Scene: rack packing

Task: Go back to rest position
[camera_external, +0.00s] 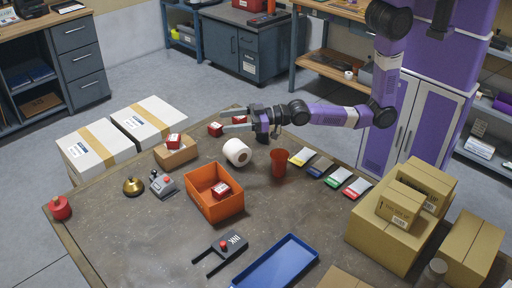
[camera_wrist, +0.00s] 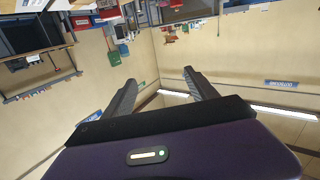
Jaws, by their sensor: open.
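My gripper (camera_external: 232,118) is open and empty, held above the far part of the table (camera_external: 165,228) at the end of my purple and black arm. It points to the left in the external view. In the wrist view my gripper (camera_wrist: 160,88) shows two spread fingers with nothing between them. That view looks out at the room's walls, not at the table.
An orange bin (camera_external: 212,210) holds a red box. A small cardboard box (camera_external: 176,157) holds another. A blue tray (camera_external: 275,268) lies in front; cardboard boxes (camera_external: 385,241) stand right.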

